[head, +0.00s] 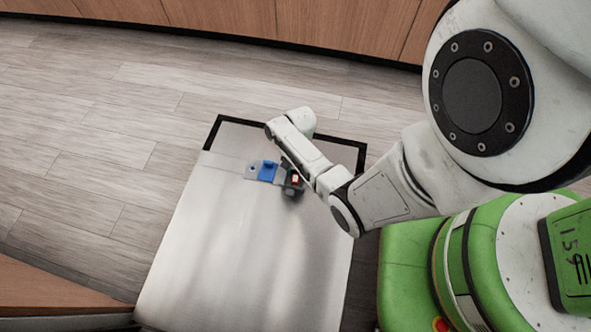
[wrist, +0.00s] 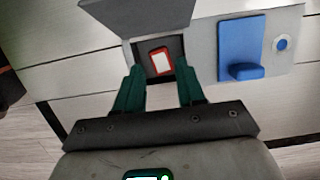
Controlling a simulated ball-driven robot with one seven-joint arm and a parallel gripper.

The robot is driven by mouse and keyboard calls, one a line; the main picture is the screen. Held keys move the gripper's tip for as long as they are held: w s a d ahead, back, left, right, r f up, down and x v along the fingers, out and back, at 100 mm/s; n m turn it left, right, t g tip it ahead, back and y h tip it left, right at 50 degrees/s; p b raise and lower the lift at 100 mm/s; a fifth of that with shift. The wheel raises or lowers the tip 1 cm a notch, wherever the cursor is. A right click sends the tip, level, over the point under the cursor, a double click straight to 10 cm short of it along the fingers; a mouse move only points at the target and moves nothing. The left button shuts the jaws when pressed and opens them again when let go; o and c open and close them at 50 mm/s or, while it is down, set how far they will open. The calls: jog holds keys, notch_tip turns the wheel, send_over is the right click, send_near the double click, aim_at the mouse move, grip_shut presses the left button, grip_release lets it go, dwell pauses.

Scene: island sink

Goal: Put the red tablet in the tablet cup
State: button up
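The red tablet (wrist: 160,61), red-edged with a pale middle, lies inside a dark square recess that looks like the tablet cup (wrist: 177,46). A dark grey flap (wrist: 138,14) stands open beside the recess. My gripper (wrist: 160,72) has its two teal fingers spread, one on each side of the tablet, with gaps between fingers and tablet. Whether the fingertips touch the cup walls cannot be told. In the head view the tablet (head: 295,178) is a small red and pale spot beside the end of my arm, and the fingers are mostly hidden.
A light grey plate beside the cup carries a blue slider (wrist: 242,48) and a round blue-ringed cap (wrist: 283,43). They sit near the far end of a wide steel panel (head: 240,255), whose near part is clear. Wooden cabinet fronts (head: 330,25) stand beyond the floor.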

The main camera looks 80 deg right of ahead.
jog(key=p+v, duration=0.4)
jog(key=v, duration=0.5)
jog(key=w+a+r+n+h, duration=0.1)
jog(key=w+a+r+n, duration=0.1)
jog(key=a+r+n, duration=0.3)
jog(key=w+a+r+n+h, duration=0.15)
jog(key=a+n, duration=0.25)
jog(key=a, duration=0.4)
jog(key=s+a+r+n, duration=0.2)
jog(key=a+r+n, duration=0.5)
jog(key=r+n, duration=0.2)
notch_tip(320, 180, up, 2)
jog(key=shift+s+a+r+t, duration=0.25)
jog(key=shift+t, duration=0.15)
jog(key=shift+h, duration=0.25)
